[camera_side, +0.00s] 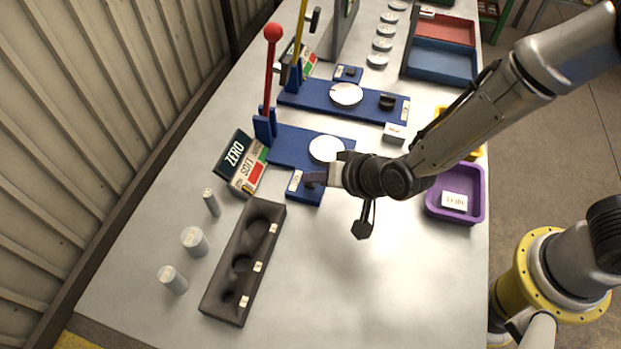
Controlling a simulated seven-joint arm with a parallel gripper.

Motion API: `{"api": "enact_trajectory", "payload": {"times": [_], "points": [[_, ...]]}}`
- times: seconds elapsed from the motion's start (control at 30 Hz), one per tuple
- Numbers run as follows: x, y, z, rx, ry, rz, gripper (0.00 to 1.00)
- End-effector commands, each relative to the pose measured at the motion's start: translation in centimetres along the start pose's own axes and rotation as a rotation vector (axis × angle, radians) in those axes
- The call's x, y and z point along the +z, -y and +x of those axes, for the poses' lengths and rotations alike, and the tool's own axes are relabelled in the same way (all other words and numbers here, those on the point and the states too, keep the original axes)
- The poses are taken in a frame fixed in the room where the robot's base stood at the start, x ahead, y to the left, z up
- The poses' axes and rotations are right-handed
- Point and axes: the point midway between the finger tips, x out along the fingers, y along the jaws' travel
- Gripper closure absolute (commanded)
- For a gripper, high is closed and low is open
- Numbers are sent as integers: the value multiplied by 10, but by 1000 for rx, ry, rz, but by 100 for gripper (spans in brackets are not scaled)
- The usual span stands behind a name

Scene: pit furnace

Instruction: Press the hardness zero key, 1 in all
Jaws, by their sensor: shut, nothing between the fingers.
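A small blue key box (304,196) with a white label stands at the front of the nearer blue lever stand (290,147). I take it to be the hardness zero key. My gripper (315,180) is shut and empty, pointing left, with its tips over this box. The tips hide part of its top, and I cannot tell whether they touch the key. A dark sign reading ZERO (234,153) stands left of the stand, above a card with red and green patches (249,173).
A red-knobbed lever (271,75) rises from the nearer stand. A second blue stand (330,102) lies behind, with its own small blue box (348,74). A dark block with holes (225,293) and several grey cylinders (194,241) are at front left. A purple tray (481,190) is right.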

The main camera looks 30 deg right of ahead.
Motion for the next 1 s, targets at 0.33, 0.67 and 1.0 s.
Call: {"api": "enact_trajectory", "payload": {"times": [0.33,0.67,1.0], "points": [[-7,6,-10,1,1,-1,100],[-8,7,-11,1,1,0,100],[-21,21,-30,-1,0,1,100]]}}
